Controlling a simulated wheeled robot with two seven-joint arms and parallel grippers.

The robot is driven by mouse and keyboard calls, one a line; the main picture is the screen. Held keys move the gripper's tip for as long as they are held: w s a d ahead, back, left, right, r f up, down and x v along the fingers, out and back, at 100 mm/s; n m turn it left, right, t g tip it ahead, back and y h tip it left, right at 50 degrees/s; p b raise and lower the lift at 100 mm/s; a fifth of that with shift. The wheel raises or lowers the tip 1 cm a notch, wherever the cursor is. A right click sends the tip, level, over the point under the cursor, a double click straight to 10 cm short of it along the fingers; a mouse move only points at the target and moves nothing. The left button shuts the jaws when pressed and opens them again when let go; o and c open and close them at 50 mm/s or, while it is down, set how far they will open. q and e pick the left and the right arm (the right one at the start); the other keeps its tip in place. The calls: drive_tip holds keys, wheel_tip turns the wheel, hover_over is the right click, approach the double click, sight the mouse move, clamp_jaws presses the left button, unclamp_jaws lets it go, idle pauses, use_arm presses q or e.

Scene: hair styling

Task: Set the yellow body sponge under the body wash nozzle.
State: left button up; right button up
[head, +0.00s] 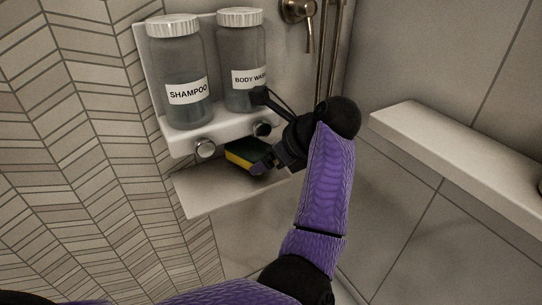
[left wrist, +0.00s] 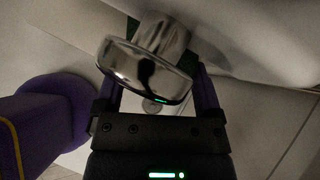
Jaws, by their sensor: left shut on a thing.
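The yellow body sponge (head: 241,160), with a dark green top, is in my left gripper (head: 264,164), which is shut on it. It is held just below the dispenser bracket, above the lower shelf. The body wash nozzle (head: 262,130) is a chrome knob under the body wash bottle (head: 240,62), partly hidden by my gripper. The sponge is close below this nozzle; I cannot tell whether it touches the shelf. In the left wrist view, a chrome nozzle (left wrist: 148,66) looms between the fingers, with only green edges of the sponge (left wrist: 134,27) behind it. My right gripper is not in view.
The shampoo bottle (head: 181,80) stands left of the body wash, with its own chrome nozzle (head: 205,149) below. The white lower shelf (head: 205,195) is bare at its left and front. A white ledge (head: 450,160) juts out at right. Chrome shower pipes (head: 328,50) rise behind.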

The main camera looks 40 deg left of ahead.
use_arm(q)
drive_tip(key=shift+f, duration=0.35)
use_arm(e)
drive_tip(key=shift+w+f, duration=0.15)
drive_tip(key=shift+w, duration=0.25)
use_arm(q)
drive_tip(key=shift+f, duration=0.1)
drive_tip(key=o, duration=0.7)
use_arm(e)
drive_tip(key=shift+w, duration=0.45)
use_arm(q)
drive_tip(key=r+p, duration=0.1)
drive_tip(key=d+r, duration=0.1)
drive_tip(key=r, duration=0.1)
drive_tip(key=shift+d+r+p, duration=0.1)
drive_tip(key=shift+r+p, duration=0.05)
drive_tip(key=shift+p, duration=0.25)
drive_tip(key=p+v, duration=0.2)
drive_tip(key=v, duration=0.3)
drive_tip(key=p+v, duration=0.2)
drive_tip(key=v, duration=0.2)
drive_tip(key=shift+d, duration=0.5)
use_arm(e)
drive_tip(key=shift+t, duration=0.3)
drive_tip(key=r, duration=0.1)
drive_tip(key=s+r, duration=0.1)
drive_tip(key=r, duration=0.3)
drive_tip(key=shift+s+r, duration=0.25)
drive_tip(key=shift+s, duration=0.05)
